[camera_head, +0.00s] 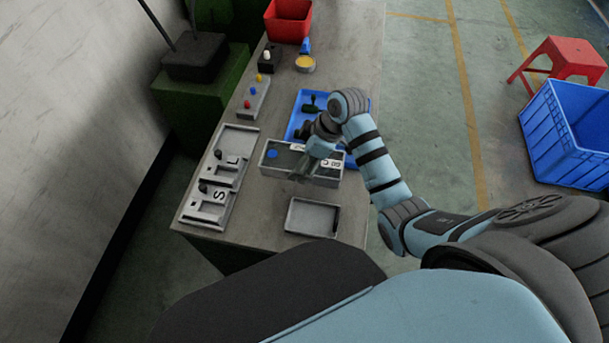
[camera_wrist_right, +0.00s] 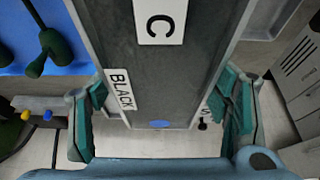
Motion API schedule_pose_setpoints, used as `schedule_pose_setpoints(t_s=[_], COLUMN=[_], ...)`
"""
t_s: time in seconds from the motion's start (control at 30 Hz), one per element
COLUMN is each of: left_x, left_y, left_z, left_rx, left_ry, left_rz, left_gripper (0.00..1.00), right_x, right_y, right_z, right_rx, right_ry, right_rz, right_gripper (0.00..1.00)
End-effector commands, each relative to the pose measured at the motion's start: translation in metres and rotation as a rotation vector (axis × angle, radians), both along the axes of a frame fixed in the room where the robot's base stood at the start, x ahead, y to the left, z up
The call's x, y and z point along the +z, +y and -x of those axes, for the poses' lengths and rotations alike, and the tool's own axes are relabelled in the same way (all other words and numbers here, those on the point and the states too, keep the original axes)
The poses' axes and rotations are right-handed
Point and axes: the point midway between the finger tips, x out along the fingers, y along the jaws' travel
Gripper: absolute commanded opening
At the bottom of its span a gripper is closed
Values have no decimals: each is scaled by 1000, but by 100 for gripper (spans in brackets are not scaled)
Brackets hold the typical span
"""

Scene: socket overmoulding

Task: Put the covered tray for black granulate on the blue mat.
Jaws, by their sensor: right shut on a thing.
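The covered tray for black granulate is a long grey box (camera_head: 279,164) with a blue dot and white labels. In the wrist view, the tray (camera_wrist_right: 160,70) carries a "C" label and a "BLACK" label. My right gripper (camera_wrist_right: 164,92) is shut on it, with a finger along each long side; in the head view the gripper (camera_head: 308,168) partly covers it. The blue mat (camera_head: 293,127) lies just behind the tray, partly hidden by my right arm. I cannot tell whether the tray touches the table or overlaps the mat. My left gripper is not in view.
Dark-handled things (camera_head: 312,104) lie on the mat. An empty grey tray (camera_head: 312,217) sits at the table's front. Fixtures marked L and S (camera_head: 207,205) stand at the left. A button box (camera_head: 254,100), a yellow-topped tin (camera_head: 305,64) and a red bin (camera_head: 288,22) are farther back.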

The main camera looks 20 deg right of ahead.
Motion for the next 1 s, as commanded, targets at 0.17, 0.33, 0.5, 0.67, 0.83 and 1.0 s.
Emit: schedule_pose_setpoints(t_s=[0.17, 0.33, 0.5, 0.67, 0.83, 1.0], left_x=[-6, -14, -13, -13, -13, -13], left_y=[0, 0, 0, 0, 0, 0], left_z=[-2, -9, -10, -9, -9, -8], left_rx=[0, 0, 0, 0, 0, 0], left_ry=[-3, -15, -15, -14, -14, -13], left_rz=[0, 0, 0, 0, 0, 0], left_gripper=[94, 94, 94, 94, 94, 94], right_x=[-28, -60, -62, -63, -64, -64], right_y=[1, 0, 0, 0, 0, 0], right_z=[0, 0, -1, -1, 0, 0], right_rx=[0, 0, -1, -1, -2, -2], right_ry=[0, -1, -3, -2, -1, -1], right_rz=[-1, 1, 1, 0, 1, 1], right_gripper=[23, 23, 23, 23, 79, 79])
